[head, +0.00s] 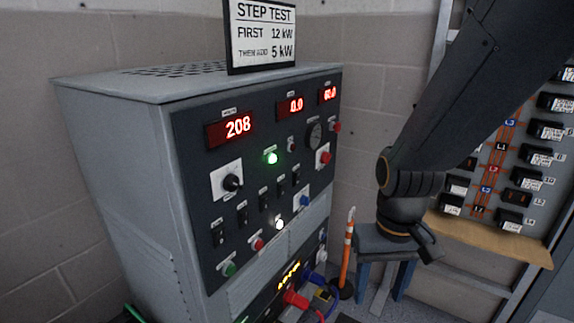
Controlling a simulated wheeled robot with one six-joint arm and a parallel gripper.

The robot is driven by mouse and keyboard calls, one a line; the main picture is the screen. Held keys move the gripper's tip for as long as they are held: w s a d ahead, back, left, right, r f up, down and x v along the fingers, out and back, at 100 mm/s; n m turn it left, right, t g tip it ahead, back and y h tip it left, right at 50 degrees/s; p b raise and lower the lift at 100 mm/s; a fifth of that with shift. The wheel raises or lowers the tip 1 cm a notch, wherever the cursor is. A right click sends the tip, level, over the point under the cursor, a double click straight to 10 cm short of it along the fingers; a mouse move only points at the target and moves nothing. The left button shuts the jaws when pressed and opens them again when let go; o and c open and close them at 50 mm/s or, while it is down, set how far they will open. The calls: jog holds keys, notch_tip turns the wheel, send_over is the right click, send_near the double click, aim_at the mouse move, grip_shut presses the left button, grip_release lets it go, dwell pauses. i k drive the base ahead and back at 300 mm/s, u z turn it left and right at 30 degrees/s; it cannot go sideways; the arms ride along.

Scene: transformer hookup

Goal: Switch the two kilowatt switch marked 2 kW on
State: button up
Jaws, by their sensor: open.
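A grey load cabinet (110,170) has a dark control panel (205,175) on its front. Several small black switches stand in a slanting row across the panel, among them a nearest one (219,237) and a farther one (264,200). Their labels are too small to read, so I cannot tell which is marked 2 kW or how each is set. My gripper (430,249) is at the end of the dark arm, right of the cabinet and apart from the panel. It is open, small and dark, with its fingers hard to make out; I see nothing held in it.
Red displays read 208 (238,127) and 0.0 (296,105). A green lamp (271,157) and a white lamp (279,224) are lit. A step test sign (262,35) stands on top. A breaker board (495,165) is at right. An orange-white post (347,245) stands beyond the cabinet.

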aim_at(220, 236)
jog(key=k, duration=1.3)
jog(key=u, duration=0.65)
jog(key=i, duration=1.15)
jog(key=z, duration=0.05)
